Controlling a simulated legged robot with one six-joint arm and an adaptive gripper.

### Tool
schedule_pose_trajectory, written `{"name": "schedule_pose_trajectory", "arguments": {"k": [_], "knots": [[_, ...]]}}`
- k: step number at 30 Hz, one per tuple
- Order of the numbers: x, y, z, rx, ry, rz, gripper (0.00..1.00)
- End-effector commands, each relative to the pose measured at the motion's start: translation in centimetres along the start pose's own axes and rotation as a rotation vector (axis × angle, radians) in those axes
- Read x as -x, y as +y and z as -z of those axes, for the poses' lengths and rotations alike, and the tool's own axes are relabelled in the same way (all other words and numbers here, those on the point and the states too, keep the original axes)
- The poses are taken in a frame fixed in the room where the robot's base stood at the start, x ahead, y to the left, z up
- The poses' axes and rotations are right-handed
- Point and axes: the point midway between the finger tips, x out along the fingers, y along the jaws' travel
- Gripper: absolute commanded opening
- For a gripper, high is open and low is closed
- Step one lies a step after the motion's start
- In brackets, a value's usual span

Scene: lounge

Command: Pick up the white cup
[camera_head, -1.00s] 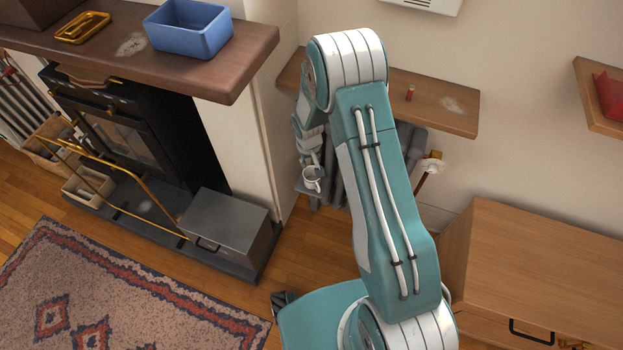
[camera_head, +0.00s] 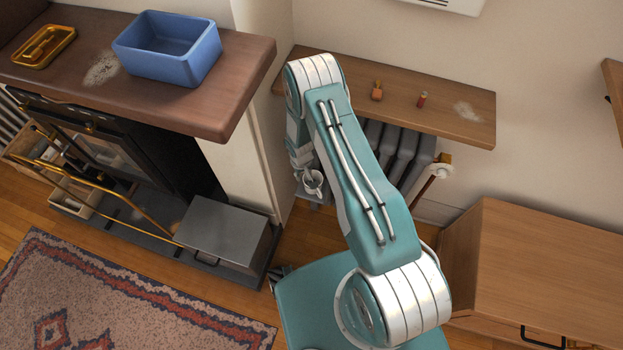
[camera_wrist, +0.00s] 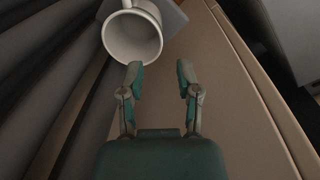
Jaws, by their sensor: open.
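The white cup (camera_wrist: 132,38) is at the top of the wrist view, its round opening towards the camera and its handle at the upper edge. It rests on a small grey ledge (camera_wrist: 172,14). In the head view the cup (camera_head: 312,182) shows low beside the radiator, just past my forearm. My gripper (camera_wrist: 160,72) is open and empty, its two fingers apart. In the wrist view the fingertips are just below the cup's rim and a little to its right. Whether they touch it cannot be told. In the head view my arm hides most of the gripper.
The grey radiator (camera_head: 403,150) stands close to the cup, under a wooden shelf (camera_head: 455,92) with small items. The fireplace mantel (camera_head: 225,100) with a blue bin (camera_head: 168,48) is at left. A grey metal box (camera_head: 222,226) sits on the hearth. A wooden cabinet (camera_head: 540,250) is at right.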

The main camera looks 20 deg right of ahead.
Motion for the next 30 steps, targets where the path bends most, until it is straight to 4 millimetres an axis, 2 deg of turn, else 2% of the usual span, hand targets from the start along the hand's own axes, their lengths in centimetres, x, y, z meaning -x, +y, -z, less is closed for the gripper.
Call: {"name": "schedule_pose_trajectory", "arguments": {"k": [9,16,24,30], "knots": [[-4.5,0.0,0.0,0.0,-0.001,0.0,0.43],[-6.3,0.1,-0.1,-0.001,-0.001,0.0,0.43],[-10.0,0.3,-0.1,-0.001,-0.001,0.0,0.43],[-10.6,0.3,-0.1,-0.001,0.0,0.0,0.43]]}}
